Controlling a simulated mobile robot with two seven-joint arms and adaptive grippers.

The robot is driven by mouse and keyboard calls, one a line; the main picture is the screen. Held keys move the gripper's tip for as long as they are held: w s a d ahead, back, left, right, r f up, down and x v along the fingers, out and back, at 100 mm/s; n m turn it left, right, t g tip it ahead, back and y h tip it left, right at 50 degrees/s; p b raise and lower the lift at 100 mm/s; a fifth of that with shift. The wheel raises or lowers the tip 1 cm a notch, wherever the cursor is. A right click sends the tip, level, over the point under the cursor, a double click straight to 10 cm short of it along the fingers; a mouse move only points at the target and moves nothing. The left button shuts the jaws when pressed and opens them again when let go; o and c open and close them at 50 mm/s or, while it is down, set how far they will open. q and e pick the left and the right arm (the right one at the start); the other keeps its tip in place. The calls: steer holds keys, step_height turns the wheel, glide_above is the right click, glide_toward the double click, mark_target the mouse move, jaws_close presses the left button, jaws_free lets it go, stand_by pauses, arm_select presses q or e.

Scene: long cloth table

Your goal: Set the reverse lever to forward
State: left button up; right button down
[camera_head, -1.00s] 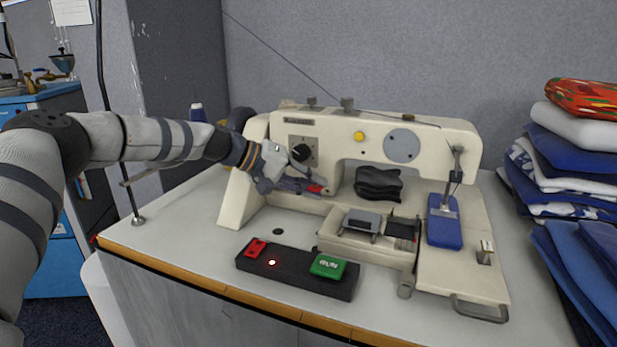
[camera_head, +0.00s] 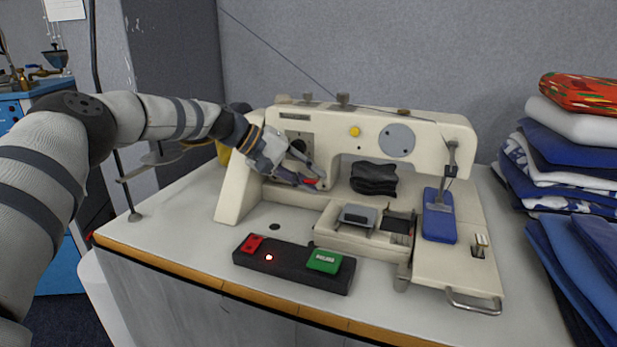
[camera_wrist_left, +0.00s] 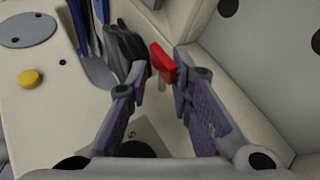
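The sewing machine (camera_head: 300,128) is cream-coloured and stands on the table. Its red reverse lever (camera_head: 309,181) shows as a small red tip low on the machine's left part, and its red end shows larger in the left wrist view (camera_wrist_left: 162,62). My left gripper (camera_head: 313,176) is open at the lever. In the wrist view the fingers (camera_wrist_left: 158,84) are spread, with the red end between and just beyond the fingertips, closer to the right finger. I cannot tell whether that finger touches it. The lever's root is hidden. My right gripper is out of view.
A black control box (camera_head: 293,268) with a red and a green button lies in front of the machine. Folded cloths (camera_head: 572,150) are stacked at the right. The table's front left is clear.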

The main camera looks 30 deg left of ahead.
arm_select(q)
steer(key=v, duration=1.2)
steer(key=shift+d+r, duration=0.1)
